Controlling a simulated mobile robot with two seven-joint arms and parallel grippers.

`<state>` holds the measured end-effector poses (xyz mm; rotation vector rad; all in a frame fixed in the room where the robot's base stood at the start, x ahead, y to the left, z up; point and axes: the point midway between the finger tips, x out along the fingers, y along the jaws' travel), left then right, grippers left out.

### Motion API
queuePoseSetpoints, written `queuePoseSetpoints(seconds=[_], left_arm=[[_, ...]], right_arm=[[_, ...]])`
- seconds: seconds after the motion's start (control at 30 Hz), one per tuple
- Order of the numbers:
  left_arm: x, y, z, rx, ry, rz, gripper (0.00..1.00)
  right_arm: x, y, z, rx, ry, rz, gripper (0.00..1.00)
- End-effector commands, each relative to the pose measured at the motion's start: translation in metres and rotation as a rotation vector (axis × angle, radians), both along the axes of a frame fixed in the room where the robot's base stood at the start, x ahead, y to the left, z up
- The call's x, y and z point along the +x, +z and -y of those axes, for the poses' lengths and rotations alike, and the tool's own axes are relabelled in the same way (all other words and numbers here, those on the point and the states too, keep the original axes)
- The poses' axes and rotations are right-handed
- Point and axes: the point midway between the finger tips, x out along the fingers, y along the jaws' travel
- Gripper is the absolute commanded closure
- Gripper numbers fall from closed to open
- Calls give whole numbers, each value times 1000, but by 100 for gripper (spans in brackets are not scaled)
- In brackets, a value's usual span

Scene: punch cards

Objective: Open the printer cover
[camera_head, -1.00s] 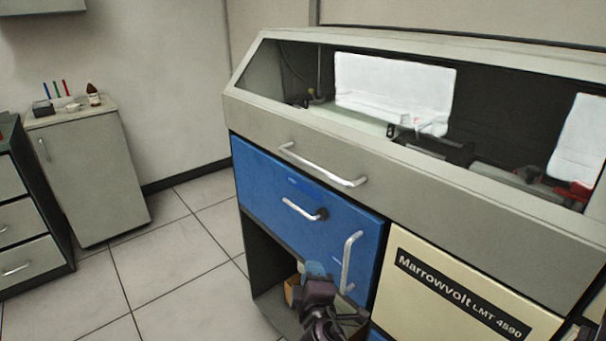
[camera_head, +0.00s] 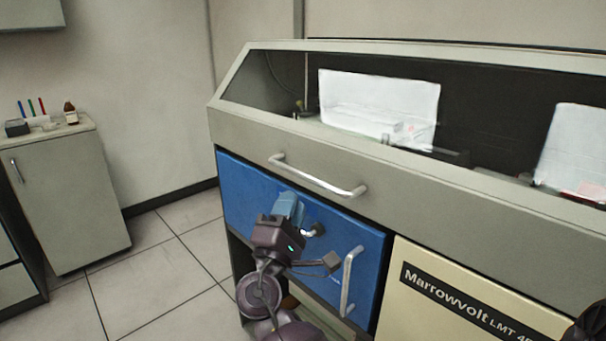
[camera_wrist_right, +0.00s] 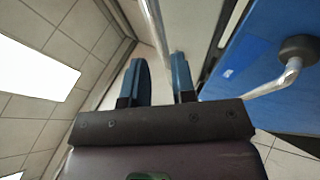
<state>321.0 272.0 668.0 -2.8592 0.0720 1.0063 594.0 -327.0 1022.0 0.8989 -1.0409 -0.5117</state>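The printer's grey cover (camera_head: 420,185) is a sloped lid with a long window and appears closed. Its silver bar handle (camera_head: 318,178) runs along the front. My right gripper (camera_head: 288,208) is just below and in front of this handle, before the blue panel, fingers pointing up. In the right wrist view its two blue fingers (camera_wrist_right: 160,80) are apart with nothing between their pads. A silver bar (camera_wrist_right: 154,25), seemingly the cover handle, lies beyond the gap; I cannot tell if it touches. My left gripper is not in view.
The blue panel (camera_head: 250,190) has a small handle (camera_head: 313,231), partly hidden by my gripper, and a vertical handle (camera_head: 350,280). A cream panel (camera_head: 455,305) is to the right. A grey cabinet (camera_head: 70,200) stands left. Tiled floor (camera_head: 150,280) between is clear.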

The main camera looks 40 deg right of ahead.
Motion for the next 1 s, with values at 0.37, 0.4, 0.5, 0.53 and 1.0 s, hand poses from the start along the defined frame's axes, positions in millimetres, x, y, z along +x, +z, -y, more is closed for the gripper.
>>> queuePoseSetpoints(seconds=[0.37, 0.4, 0.5, 0.53, 1.0], left_arm=[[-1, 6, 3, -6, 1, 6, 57], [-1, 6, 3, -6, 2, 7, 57], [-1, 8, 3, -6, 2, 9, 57], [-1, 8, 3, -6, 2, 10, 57], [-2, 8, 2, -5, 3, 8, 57]], right_arm=[[26, 33, 44, 0, 1, 4, 76], [28, 35, 46, 0, 2, 3, 76], [31, 37, 52, 0, 1, 2, 76], [32, 38, 53, 0, 2, 1, 76], [33, 38, 55, 0, 2, 0, 94]])
